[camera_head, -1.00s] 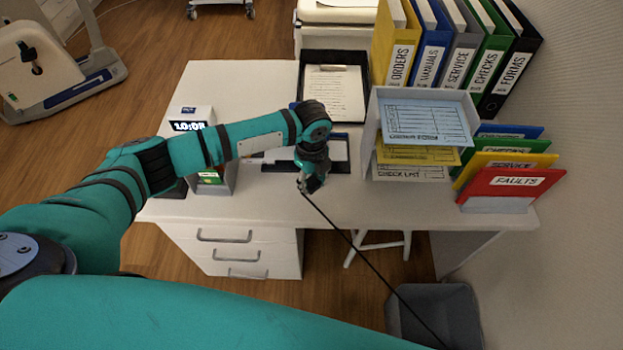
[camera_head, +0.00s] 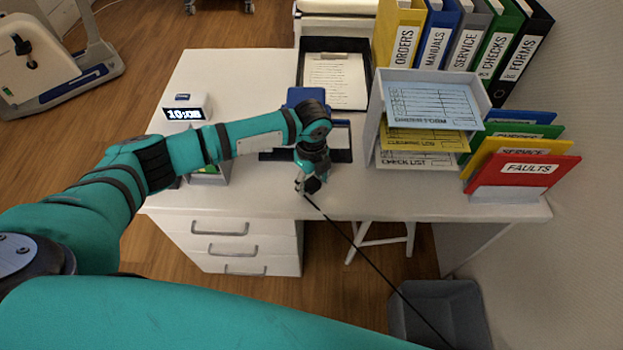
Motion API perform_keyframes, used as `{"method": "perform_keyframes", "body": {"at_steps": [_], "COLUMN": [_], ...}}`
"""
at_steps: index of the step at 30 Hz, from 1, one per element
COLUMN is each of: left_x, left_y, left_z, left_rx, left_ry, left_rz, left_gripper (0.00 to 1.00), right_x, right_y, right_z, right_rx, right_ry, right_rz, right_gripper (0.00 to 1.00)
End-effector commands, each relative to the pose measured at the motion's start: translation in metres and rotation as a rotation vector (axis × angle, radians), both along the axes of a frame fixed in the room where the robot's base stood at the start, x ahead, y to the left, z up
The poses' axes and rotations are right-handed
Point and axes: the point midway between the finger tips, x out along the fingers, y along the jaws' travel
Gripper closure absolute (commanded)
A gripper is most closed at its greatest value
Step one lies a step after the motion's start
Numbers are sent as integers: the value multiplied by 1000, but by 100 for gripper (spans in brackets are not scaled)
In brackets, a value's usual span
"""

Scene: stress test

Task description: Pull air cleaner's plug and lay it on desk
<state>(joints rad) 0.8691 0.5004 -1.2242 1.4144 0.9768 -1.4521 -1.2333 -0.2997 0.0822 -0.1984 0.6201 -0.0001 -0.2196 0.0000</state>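My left gripper (camera_head: 308,187) points down over the front part of the white desk (camera_head: 245,200), near its front edge. It appears shut on the small plug at the end of a black cord. The plug is mostly hidden by the fingers, and I cannot tell whether it touches the desk top. The black cord (camera_head: 365,255) runs taut from the fingertips down to the right, past the desk's front edge and across a grey bin. The air cleaner and the socket are not in view. My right gripper is not in view.
A clock (camera_head: 186,113) stands at the desk's left. A clipboard tray (camera_head: 336,80) lies at the back. A paper tray stack (camera_head: 432,100), binders (camera_head: 462,40) and a file rack with a red folder (camera_head: 520,176) fill the right. The grey bin (camera_head: 440,312) stands below. Bare desk shows front left.

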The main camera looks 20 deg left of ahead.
Motion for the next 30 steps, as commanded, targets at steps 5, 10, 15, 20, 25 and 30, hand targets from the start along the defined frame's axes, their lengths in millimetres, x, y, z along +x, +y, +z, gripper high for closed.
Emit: {"method": "perform_keyframes", "body": {"at_steps": [5, 10, 15, 20, 25, 30], "left_x": [0, 0, 1, 1, 1, 1], "left_y": [0, 0, 0, 0, 0, 0], "left_z": [0, 2, 24, 59, 92, 113], "left_rx": [0, 0, -2, -1, -1, 0], "left_ry": [0, -1, -4, -4, -3, -1], "left_rz": [0, 0, 0, -1, -1, 0], "left_gripper": [35, 35, 35, 35, 35, 35], "right_x": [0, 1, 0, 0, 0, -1], "right_y": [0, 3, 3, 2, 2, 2], "right_z": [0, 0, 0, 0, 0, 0], "right_rx": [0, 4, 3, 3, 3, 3], "right_ry": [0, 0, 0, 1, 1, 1], "right_rz": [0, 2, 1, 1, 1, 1], "right_gripper": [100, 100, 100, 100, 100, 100]}}
